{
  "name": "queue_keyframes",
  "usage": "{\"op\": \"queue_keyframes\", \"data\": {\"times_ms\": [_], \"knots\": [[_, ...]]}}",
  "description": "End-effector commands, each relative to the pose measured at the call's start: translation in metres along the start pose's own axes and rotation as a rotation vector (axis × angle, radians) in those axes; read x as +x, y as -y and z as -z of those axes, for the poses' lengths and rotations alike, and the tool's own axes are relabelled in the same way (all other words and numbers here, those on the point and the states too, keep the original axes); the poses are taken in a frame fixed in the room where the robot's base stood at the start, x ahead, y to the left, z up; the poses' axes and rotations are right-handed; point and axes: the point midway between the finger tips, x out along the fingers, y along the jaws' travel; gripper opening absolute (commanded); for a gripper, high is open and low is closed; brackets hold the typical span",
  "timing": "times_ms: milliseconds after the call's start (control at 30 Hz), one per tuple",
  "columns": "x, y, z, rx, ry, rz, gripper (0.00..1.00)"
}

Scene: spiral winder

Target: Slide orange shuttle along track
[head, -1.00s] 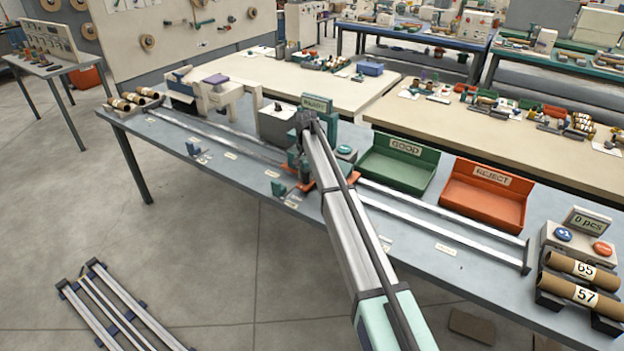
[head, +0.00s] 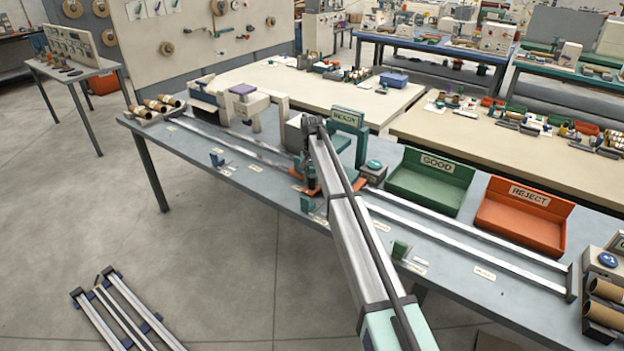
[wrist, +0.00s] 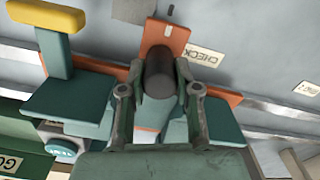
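The orange shuttle (wrist: 165,36) shows as an orange base with teal blocks and an upright dark round post (wrist: 160,75). In the head view its orange base (head: 352,188) is partly hidden behind my arm. It sits on the track (head: 455,243), two pale rails running the length of the bench. My gripper (wrist: 160,92) has its fingers close on either side of the dark post and appears shut on it; in the head view it is low over the shuttle (head: 311,182). A CHECK label (wrist: 203,57) lies beside the shuttle.
A teal gate with a READY sign (head: 347,117) stands behind the shuttle. The green GOOD bin (head: 395,188) and red REJECT bin (head: 490,220) stand behind the right track. Small green markers (head: 400,250) stand along the front. The left track (head: 215,137) looks clear.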

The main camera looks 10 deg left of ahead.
Motion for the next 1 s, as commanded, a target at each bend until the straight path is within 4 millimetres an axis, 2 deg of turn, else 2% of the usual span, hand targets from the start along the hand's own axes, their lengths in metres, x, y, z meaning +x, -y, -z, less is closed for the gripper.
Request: {"op": "queue_keyframes", "data": {"times_ms": [33, 67, 367, 533, 1000], "knots": [[0.001, 0.0, 0.0, 0.0, 0.001, -0.001, 0.49], [0.001, 0.0, 0.0, 0.0, 0.001, -0.001, 0.57], [0.0, 0.0, 0.0, 0.0, 0.0, 0.0, 0.57], [-0.01, 0.0, 0.001, 0.0, -0.001, 0.001, 0.57], [-0.094, 0.0, 0.0, 0.0, -0.001, 0.001, 0.57]]}}
